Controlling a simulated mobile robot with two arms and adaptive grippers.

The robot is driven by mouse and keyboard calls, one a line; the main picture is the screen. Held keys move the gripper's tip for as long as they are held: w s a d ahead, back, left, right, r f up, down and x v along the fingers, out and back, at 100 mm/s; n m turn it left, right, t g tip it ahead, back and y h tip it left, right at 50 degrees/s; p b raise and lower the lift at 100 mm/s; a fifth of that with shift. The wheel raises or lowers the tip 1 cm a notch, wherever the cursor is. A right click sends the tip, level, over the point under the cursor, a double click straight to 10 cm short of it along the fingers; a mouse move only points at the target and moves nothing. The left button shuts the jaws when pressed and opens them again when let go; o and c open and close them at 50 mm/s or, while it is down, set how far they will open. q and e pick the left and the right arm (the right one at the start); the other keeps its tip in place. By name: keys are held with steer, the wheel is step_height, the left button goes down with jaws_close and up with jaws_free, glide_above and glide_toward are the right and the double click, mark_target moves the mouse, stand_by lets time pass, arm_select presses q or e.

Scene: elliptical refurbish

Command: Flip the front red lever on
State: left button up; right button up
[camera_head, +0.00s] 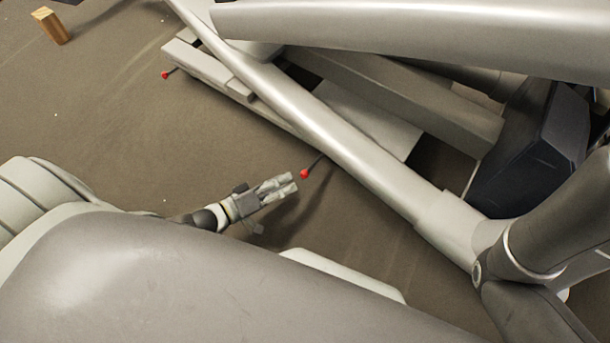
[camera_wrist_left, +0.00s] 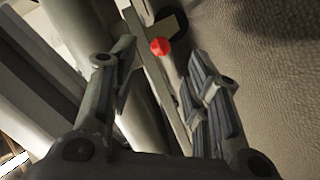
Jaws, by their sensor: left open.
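A red-tipped lever (camera_head: 305,174) with a thin dark stem sticks out from the side of the grey elliptical machine (camera_head: 345,142). A second red-tipped lever (camera_head: 165,75) shows farther back at the upper left. My left gripper (camera_head: 286,184) is open, its fingertips just left of the nearer red tip. In the left wrist view a red ball tip (camera_wrist_left: 160,46) appears between the spread fingers, near the level of their ends. I cannot tell whether a finger touches it. The lever's stem is mostly hidden in that view. My right gripper is not in view.
A small wooden block (camera_head: 50,26) stands on the brown floor (camera_head: 95,110) at the upper left. Long grey bars of the machine cross the upper and right parts of the head view. Floor is clear around the left gripper.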

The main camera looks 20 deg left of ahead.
mark_target(305, 174)
arm_select(q)
steer(key=b+x, duration=0.1)
steer(key=x, duration=0.2)
steer(key=b+x, duration=0.2)
steer(key=x, duration=0.1)
steer(key=shift+w+d+f, duration=0.15)
steer(key=shift+f, duration=0.15)
steer(key=shift+b+x, duration=0.4)
steer(key=shift+x, duration=0.4)
steer(key=shift+r, duration=0.2)
jaws_close()
steer(key=shift+f, duration=0.1)
